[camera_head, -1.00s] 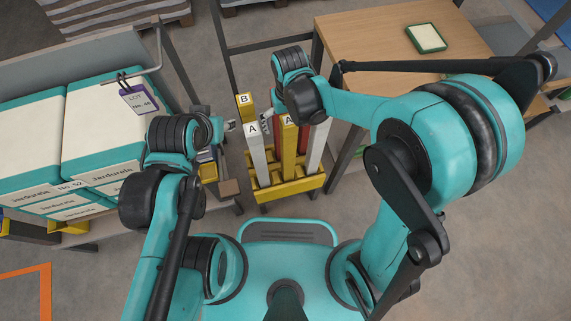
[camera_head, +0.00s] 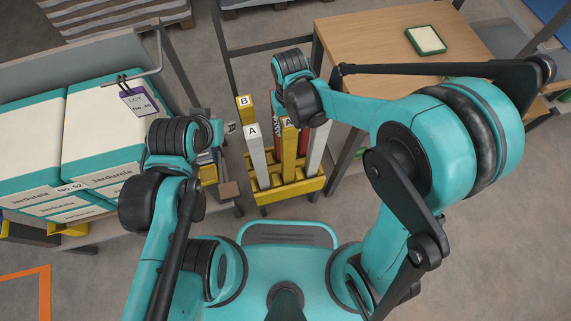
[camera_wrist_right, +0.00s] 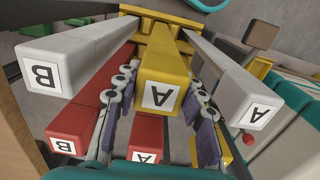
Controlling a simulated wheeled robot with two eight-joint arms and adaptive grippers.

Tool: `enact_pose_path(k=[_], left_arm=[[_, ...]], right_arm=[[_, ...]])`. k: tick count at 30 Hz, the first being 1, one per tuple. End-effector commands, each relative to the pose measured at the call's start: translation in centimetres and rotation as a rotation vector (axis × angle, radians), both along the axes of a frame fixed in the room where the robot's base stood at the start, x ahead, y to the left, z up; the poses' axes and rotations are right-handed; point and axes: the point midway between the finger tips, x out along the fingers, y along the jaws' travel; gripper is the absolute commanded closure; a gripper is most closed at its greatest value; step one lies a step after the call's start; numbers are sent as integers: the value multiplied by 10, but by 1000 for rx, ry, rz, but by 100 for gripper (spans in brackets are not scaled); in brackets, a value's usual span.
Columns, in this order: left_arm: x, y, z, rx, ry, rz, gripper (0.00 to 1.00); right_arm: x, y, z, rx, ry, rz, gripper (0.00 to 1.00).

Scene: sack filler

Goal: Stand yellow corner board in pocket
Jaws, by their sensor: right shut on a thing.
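The yellow corner board (camera_head: 289,150) has an A label on its top end. It stands about upright over the yellow rack (camera_head: 262,197), lower end among its pockets; I cannot tell how deep it sits. My right gripper (camera_wrist_right: 160,82) is shut on this board (camera_wrist_right: 163,72), a finger on each side. A white A board (camera_head: 257,155) is left of it, another white board (camera_head: 317,148) right, and a yellow B board (camera_head: 245,108) behind left. The right wrist view shows red boards, B (camera_wrist_right: 75,125) and A (camera_wrist_right: 147,130).
A wooden table (camera_head: 370,45) with a green-edged pad (camera_head: 426,39) stands behind right. A bench with stacked teal-and-white sacks (camera_head: 100,135) and a hanging lot tag (camera_head: 138,99) is at left. Neighbouring boards stand close around the held one. Floor in front is clear.

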Motion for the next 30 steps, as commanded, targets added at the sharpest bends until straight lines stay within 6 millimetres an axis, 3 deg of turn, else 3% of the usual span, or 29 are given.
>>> enact_pose_path(k=[10, 30], left_arm=[[0, 0, 4, 0, 0, 0, 60], [0, 0, 55, 0, 0, 0, 60]], right_arm=[[0, 0, 4, 0, 0, 0, 95], [0, 0, 70, 0, 0, 0, 95]])
